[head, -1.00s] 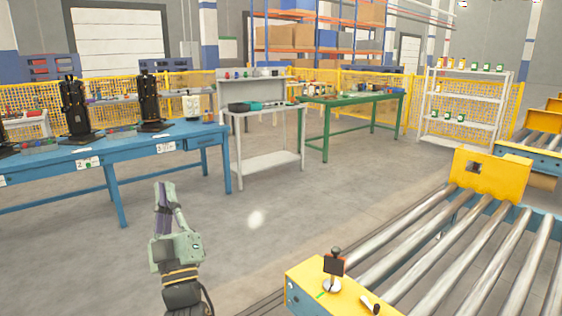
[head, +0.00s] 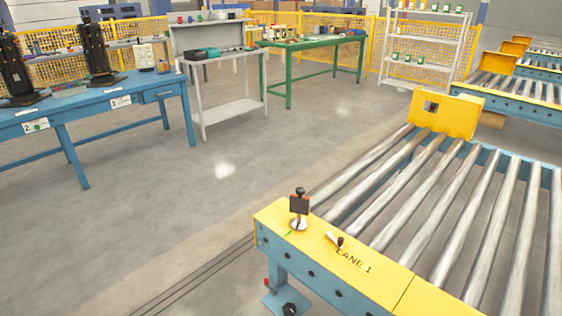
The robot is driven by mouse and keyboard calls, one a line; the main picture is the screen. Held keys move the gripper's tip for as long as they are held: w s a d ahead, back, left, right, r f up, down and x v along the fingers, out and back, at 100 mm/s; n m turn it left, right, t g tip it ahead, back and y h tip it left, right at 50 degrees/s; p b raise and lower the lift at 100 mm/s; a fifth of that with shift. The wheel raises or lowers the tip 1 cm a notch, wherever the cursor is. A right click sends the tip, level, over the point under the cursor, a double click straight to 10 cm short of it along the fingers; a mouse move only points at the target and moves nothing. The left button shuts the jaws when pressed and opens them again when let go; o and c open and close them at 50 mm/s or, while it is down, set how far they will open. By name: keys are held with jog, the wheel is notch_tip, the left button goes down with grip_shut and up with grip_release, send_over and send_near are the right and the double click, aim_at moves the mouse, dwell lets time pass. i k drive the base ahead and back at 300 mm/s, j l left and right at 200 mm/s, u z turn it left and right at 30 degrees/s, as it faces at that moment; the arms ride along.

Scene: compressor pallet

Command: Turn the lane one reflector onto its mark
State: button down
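The lane one reflector (head: 299,206) is a small dark square plate with a black knob on top. It stands upright on a round white base on the yellow end plate (head: 323,252) of the near roller conveyor. The plate is lettered "LANE 1". A short green line (head: 288,233) shows on the plate beside the base, at its lower left; I take it as the mark. The reflector's exact angle to that line is too small to tell. My gripper is out of the head view.
A small black-and-white lever (head: 335,240) sits right of the reflector. Metal rollers (head: 440,200) run behind, up to a yellow upright plate (head: 447,114) with a square hole. A blue bench (head: 95,108) stands at left. The floor between is clear.

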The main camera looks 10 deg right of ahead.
aim_at(300, 205)
jog(key=i+l+z, duration=0.35)
jog(key=l+z, duration=0.15)
jog(key=i+l+z, duration=0.45)
jog(key=k+j, duration=0.1)
